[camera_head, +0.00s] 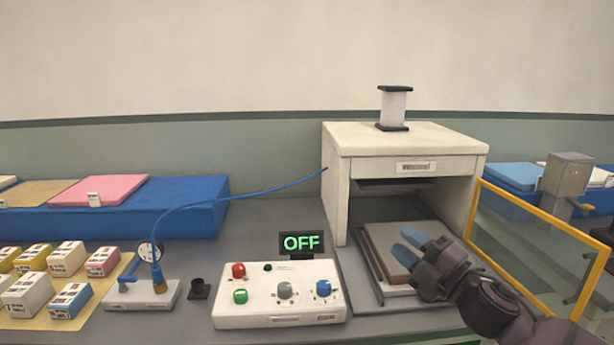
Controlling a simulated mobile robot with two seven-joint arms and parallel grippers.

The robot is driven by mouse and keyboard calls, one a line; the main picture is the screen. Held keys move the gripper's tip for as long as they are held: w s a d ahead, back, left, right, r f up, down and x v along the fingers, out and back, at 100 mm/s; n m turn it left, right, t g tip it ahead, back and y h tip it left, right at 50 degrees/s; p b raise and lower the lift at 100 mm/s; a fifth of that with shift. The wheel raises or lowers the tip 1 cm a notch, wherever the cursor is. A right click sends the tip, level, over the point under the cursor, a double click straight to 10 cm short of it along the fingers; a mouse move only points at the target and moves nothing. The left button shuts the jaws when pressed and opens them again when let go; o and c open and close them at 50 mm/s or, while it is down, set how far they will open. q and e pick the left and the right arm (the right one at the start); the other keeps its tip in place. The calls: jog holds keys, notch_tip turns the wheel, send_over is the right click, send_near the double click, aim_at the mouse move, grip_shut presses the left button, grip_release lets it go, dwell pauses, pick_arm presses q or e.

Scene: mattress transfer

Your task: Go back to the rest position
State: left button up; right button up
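My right gripper (410,246) reaches in from the lower right, in front of the open white press box (408,140). Its two blue fingertips are a little apart, with nothing seen between them. They show over a brown square pad (385,238) lying on a tray (366,262) at the box's mouth. Whether they touch the pad is hard to tell. The forearm hides part of the tray's right side. My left gripper is not in view.
A yellow-framed clear door (478,205) stands open right of the box, close to my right arm. A control box (278,309) with an OFF display (301,243) stands at front centre. Small cartons (68,258) and a blue block (190,205) with a pink slab (100,190) are left.

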jog(key=s+d+f+m+h, duration=0.3)
jog(key=s+f+m+h, duration=0.2)
jog(key=f+m, duration=0.4)
jog(key=s+d+f+m+h, duration=0.3)
jog(key=s+f+m+h, duration=0.25)
jog(key=f+m, duration=0.4)
jog(key=s+d+f+m+g+h, duration=0.1)
jog(key=s+f+m+g, duration=0.1)
jog(key=s+f, duration=0.6)
jog(key=s+d+f+m+g+h+p, duration=0.1)
jog(key=s+d+f+m+g+h, duration=0.1)
jog(key=s+f, duration=0.6)
jog(key=s+g, duration=0.1)
jog(key=s, duration=0.5)
jog(key=shift+s+f+m, duration=0.15)
jog(key=shift+f+m, duration=0.05)
jog(key=shift+m, duration=0.15)
jog(key=shift+a, duration=0.1)
